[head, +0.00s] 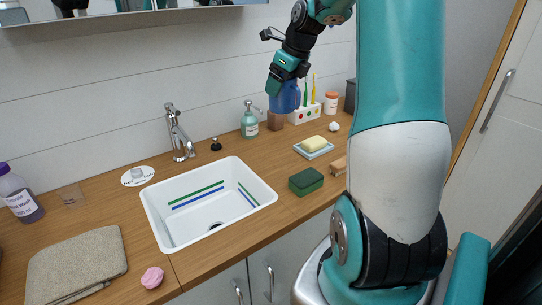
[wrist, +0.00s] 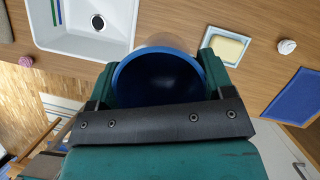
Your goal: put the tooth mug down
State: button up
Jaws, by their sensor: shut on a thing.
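The tooth mug, a blue cup (head: 284,98), is in my gripper (head: 285,84) near the back right of the counter in the head view. In the wrist view the mug (wrist: 160,78) shows its dark blue inside, with the green fingers of my gripper (wrist: 155,66) on either side of it. My gripper is shut on it. The mug appears raised above the counter. Its underside is hidden in both views, so its exact height cannot be told.
A white sink (head: 207,203) is left of the mug.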

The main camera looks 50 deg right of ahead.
notch_tip(320, 180, down, 19)
jog(key=shift+f, duration=0.1)
jog(key=shift+b, duration=0.3)
jog(key=o, duration=1.1)
jog(key=shift+f, duration=0.1)
jog(key=a+v, duration=0.1)
jog(key=v, duration=1.1)
jog(key=a+r+n+g+y, duration=0.1)
jog(key=a+r+n, duration=0.2)
jog(key=a+n, duration=0.85)
jog(key=a+r+n+g+y, duration=0.1)
jog(key=a+r+n+y, duration=0.1)
jog(key=a+n, duration=1)
jog(key=s+a+n+g, duration=0.1)
jog(key=s+a+n, duration=0.4)
jog(key=a+n, duration=0.1)
jog(key=s+a+r+n, duration=0.1)
jog(key=s+a+n, duration=0.4)
jog(key=a+n, duration=0.1)
jog(key=s+a+n+g, duration=0.1)
jog(key=s+a+n, duration=0.5)
jog(key=shift+s+r+g, duration=0.1)
jog(key=shift+r+g, duration=0.05)
jog(key=shift+g, duration=0.15)
